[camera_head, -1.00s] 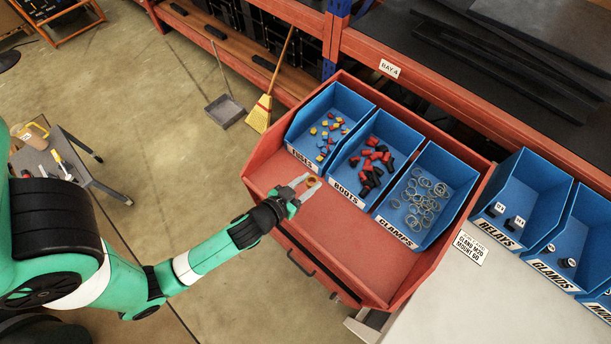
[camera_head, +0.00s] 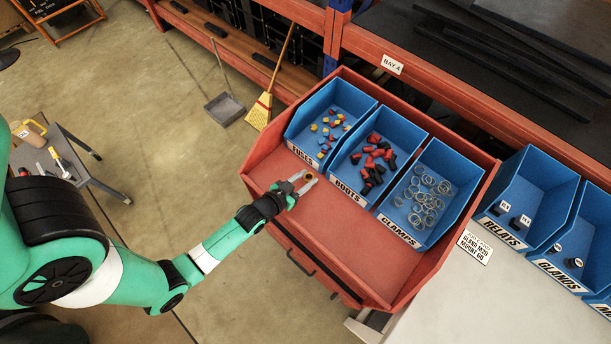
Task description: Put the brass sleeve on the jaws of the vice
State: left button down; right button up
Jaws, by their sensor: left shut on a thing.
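My left gripper (camera_head: 305,182) is over the left end of the red tray, just in front of the blue bin labelled FUSES. It is shut on a small brass-coloured ring, the brass sleeve (camera_head: 309,177), which shows between its pale fingertips. The sleeve is very small in this view, and its exact tilt cannot be told. No vice can be made out in this view. My right gripper is not in view.
The red tray (camera_head: 365,250) has bare floor in front of blue bins of fuses (camera_head: 318,153), boots (camera_head: 346,187) and clamps (camera_head: 398,229). More blue bins stand right, beyond a pale worktop (camera_head: 480,310). A grey cart (camera_head: 62,150) stands left. A broom (camera_head: 262,110) leans behind.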

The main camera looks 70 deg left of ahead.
pick_arm(q)
jog(key=shift+f, duration=0.2)
jog(key=shift+c, duration=2.3)
grip_release()
jog(key=shift+r, duration=0.1)
jog(key=shift+r, duration=0.2)
jog(key=shift+s+d+r, duration=0.15)
jog(key=shift+s, duration=0.2)
jog(key=p+v, duration=0.1)
jog(key=v, duration=1)
jog(key=shift+s+p, duration=0.1)
jog(key=shift+p, duration=0.3)
